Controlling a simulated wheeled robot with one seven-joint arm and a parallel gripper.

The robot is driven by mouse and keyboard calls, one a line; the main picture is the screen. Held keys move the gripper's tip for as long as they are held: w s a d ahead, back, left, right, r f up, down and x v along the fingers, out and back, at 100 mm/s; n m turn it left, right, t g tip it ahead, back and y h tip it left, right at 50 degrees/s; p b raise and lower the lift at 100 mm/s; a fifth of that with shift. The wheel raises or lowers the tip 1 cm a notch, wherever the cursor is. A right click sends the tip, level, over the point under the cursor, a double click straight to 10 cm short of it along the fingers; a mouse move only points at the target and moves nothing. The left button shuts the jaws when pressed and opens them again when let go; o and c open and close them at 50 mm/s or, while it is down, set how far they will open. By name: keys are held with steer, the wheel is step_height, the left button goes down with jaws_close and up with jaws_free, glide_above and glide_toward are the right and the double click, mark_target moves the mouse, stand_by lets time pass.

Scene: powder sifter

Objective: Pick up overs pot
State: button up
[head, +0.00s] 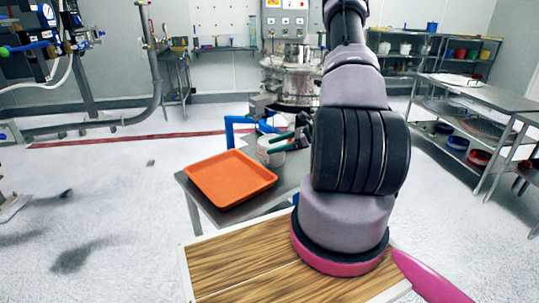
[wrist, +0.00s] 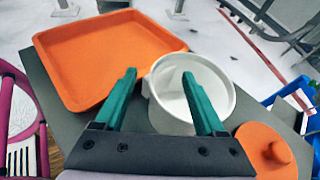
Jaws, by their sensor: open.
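The overs pot appears to be the white, round, open-topped pot (wrist: 222,88) on the grey table, empty as far as I can see; it also shows partly in the head view (head: 268,157). My gripper (wrist: 160,77) is open, with teal fingers. In the wrist view the left finger lies outside the pot's left side and the right finger overlaps its opening, so the near-left wall appears between them. I cannot tell how far the fingertips are above the rim. My arm hides part of this area in the head view.
An orange tray (head: 230,180) lies left of the pot on the grey table (head: 215,217). An orange lid with a knob (wrist: 268,152) is right of the pot. A blue frame (head: 230,132) stands behind. Shelving (head: 465,95) is at right; the floor at left is mostly clear.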

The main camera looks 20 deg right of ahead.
steer(key=shift+x, duration=1.4)
jaws_close()
steer(key=shift+s+f, duration=0.1)
